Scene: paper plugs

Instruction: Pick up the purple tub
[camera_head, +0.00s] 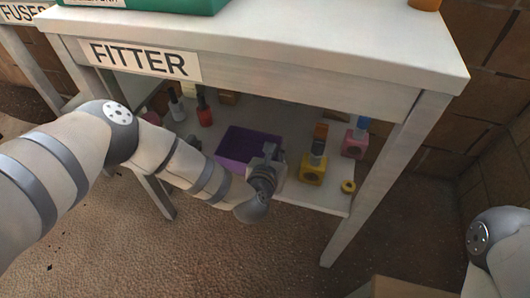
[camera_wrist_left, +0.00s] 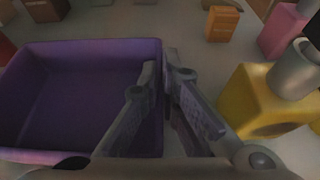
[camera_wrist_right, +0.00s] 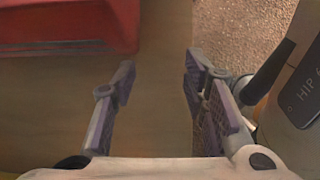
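The purple tub (camera_head: 238,143) stands on the lower shelf of the table marked FITTER. It is an open box and looks empty. In the left wrist view the purple tub (camera_wrist_left: 75,95) fills the left side. My left gripper (camera_head: 268,160) is at the tub's right side. In the left wrist view the left gripper (camera_wrist_left: 162,75) has its fingers close together, one on each side of the tub's right wall, so it appears shut on that wall. My right gripper (camera_wrist_right: 158,75) is open and empty; in the head view its fingers are out of frame.
A yellow block (camera_head: 312,170) with a plug stands just right of the tub, with a pink block (camera_head: 354,145) beyond. A yellow ring (camera_head: 348,187) lies near the shelf's edge. Red (camera_head: 204,112) and grey (camera_head: 176,105) plugs stand behind left. The tabletop (camera_head: 300,45) overhangs the shelf.

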